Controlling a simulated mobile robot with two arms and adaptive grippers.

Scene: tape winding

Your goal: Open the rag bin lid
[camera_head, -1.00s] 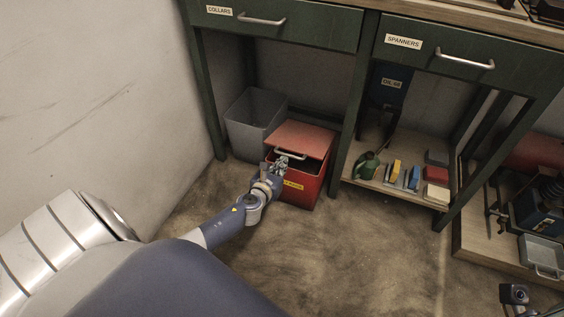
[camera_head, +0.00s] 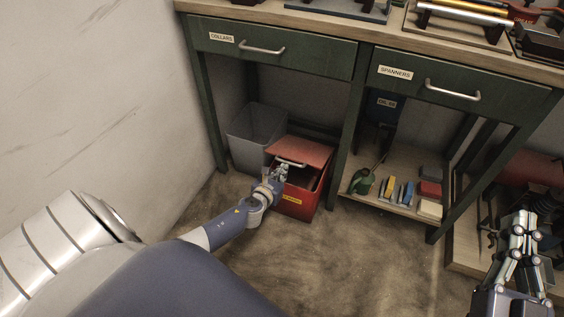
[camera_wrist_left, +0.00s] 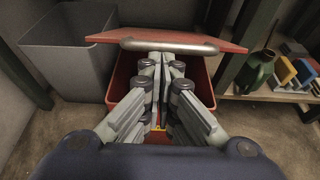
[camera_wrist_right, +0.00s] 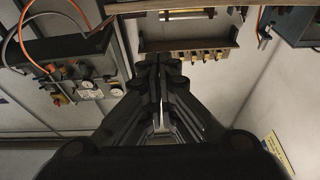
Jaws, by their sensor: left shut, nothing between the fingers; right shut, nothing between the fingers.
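The red rag bin (camera_head: 309,203) stands on the floor under the workbench, with a yellow label on its front. Its red lid (camera_head: 303,151) is partly raised at the front, and a dark gap shows between lid and bin. The lid's grey bar handle (camera_wrist_left: 170,46) runs along its front edge. My left gripper (camera_head: 283,168) is shut and empty at the front of the bin. In the left wrist view its fingertips (camera_wrist_left: 166,58) are just below the handle, at the gap; I cannot tell whether they touch the lid. My right gripper (camera_head: 524,218) is shut and empty, far to the right of the bin.
A grey open bin (camera_head: 257,136) stands left of the rag bin. A green bench leg (camera_head: 346,138) is close on the right, then a low shelf with a green oil can (camera_head: 363,183) and coloured blocks. Bare floor (camera_head: 330,255) lies in front.

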